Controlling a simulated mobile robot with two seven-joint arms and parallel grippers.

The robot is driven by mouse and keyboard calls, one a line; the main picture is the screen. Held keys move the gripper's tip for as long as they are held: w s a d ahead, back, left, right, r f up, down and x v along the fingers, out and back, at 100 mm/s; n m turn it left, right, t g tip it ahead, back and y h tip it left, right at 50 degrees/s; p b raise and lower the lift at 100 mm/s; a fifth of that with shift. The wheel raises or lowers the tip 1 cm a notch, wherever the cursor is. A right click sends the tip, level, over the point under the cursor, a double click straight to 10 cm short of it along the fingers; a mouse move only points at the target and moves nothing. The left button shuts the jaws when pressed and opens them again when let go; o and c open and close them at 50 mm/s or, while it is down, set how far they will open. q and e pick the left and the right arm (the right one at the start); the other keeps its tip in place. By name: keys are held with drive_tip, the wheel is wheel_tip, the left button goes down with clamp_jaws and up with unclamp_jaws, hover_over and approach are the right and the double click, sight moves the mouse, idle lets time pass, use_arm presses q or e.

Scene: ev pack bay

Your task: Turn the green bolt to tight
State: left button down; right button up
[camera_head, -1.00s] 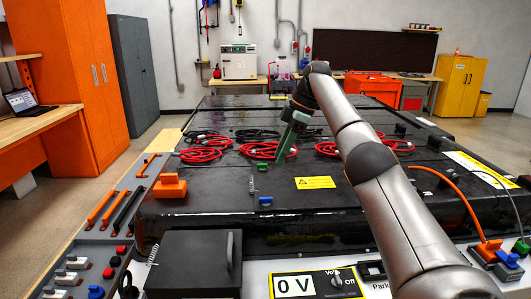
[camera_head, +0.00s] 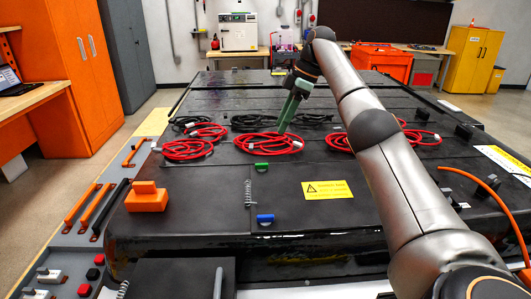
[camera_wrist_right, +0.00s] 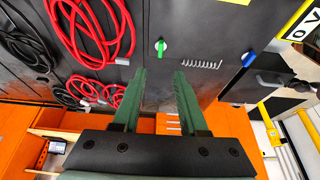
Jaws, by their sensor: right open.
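The green bolt (camera_head: 261,167) is a small green piece with a bar-like top on the black battery pack (camera_head: 290,180), in front of the middle red cable coil. It also shows in the right wrist view (camera_wrist_right: 161,46), just beyond the gap between my fingertips. My right gripper (camera_head: 282,130) has long green fingers pointing down over the pack, behind the bolt and close to the middle red coil. In the right wrist view its two fingers (camera_wrist_right: 160,74) are apart with nothing between them. My left gripper is not in view.
Red cable coils (camera_head: 270,142) lie across the pack, with black coils behind. A blue piece (camera_head: 265,220), a metal spring (camera_head: 248,193) and a yellow warning label (camera_head: 327,190) are near the bolt. An orange block (camera_head: 147,196) sits at the pack's left edge.

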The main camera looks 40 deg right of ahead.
sight(263, 164)
drive_tip(key=x, duration=1.2)
drive_tip(key=shift+a+f, duration=0.1)
drive_tip(key=shift+f, duration=0.05)
clamp_jaws()
